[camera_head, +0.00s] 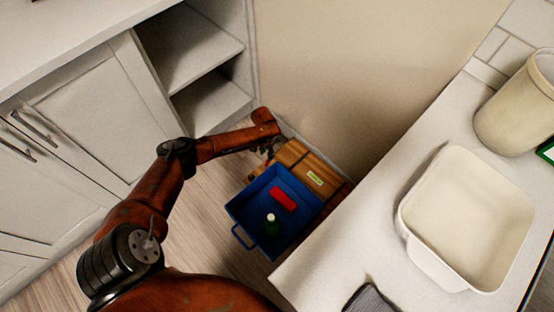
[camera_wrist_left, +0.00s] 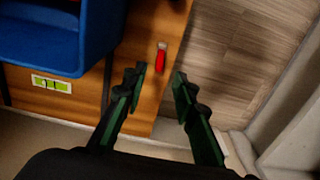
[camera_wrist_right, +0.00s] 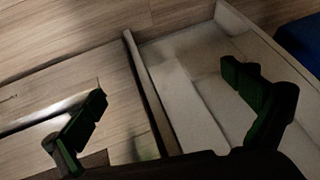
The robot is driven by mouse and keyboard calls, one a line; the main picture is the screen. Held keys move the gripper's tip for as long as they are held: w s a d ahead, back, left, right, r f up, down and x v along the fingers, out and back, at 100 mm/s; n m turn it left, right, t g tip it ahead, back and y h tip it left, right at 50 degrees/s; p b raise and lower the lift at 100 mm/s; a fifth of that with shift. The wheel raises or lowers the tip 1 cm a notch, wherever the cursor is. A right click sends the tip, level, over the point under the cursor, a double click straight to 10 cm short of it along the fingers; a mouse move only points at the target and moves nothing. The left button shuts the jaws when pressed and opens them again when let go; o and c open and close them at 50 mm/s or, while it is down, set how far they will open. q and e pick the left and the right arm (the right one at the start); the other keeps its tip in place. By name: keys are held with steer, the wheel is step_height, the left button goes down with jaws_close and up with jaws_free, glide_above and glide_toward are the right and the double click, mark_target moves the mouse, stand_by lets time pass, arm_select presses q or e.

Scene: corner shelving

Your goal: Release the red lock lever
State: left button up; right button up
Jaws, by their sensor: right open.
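The small red lock lever (camera_wrist_left: 161,58) sits on the side of a wooden cabinet or cart (camera_wrist_left: 168,22) in the left wrist view. My left gripper (camera_wrist_left: 159,77) is open, with the lever between and just beyond its green-black fingertips, apparently not touched. In the head view my left gripper (camera_head: 267,148) reaches down beside the wooden unit (camera_head: 292,154), and the lever cannot be made out there. My right gripper (camera_wrist_right: 165,88) is open and empty in the right wrist view. It does not show in the head view.
A blue bin (camera_head: 238,208) on the wooden unit holds a red block (camera_head: 283,199) and a green bottle (camera_head: 271,226). Cabinets with open shelves (camera_head: 205,65) stand left, a counter (camera_head: 335,252) with a white basin (camera_head: 470,215) right. Wood floor (camera_head: 205,225) is free between.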

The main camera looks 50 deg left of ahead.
mark_target(267, 163)
arm_select(q)
steer(key=shift+w, duration=0.2)
step_height(267, 163, down, 5)
steer(key=b, duration=0.3)
steer(key=shift+s+f, duration=0.1)
steer(key=shift+f, duration=0.1)
steer(key=shift+f+b, duration=0.85)
steer(key=shift+f, duration=0.15)
arm_select(e)
steer(key=shift+s+d+f+n+t, duration=0.2)
steer(key=shift+f+t, duration=0.25)
steer(key=shift+f, duration=0.45)
steer(key=shift+s+d+f+n+t, duration=0.2)
steer(key=shift+f+t, duration=0.3)
steer(key=shift+f, duration=0.35)
steer(key=shift+w+d+f+n+t, duration=0.1)
steer(key=shift+d+f+t, duration=0.3)
steer(key=shift+f, duration=0.5)
arm_select(q)
steer(key=shift+c, duration=0.2)
arm_select(e)
steer(key=shift+a, duration=0.1)
arm_select(q)
jaws_close()
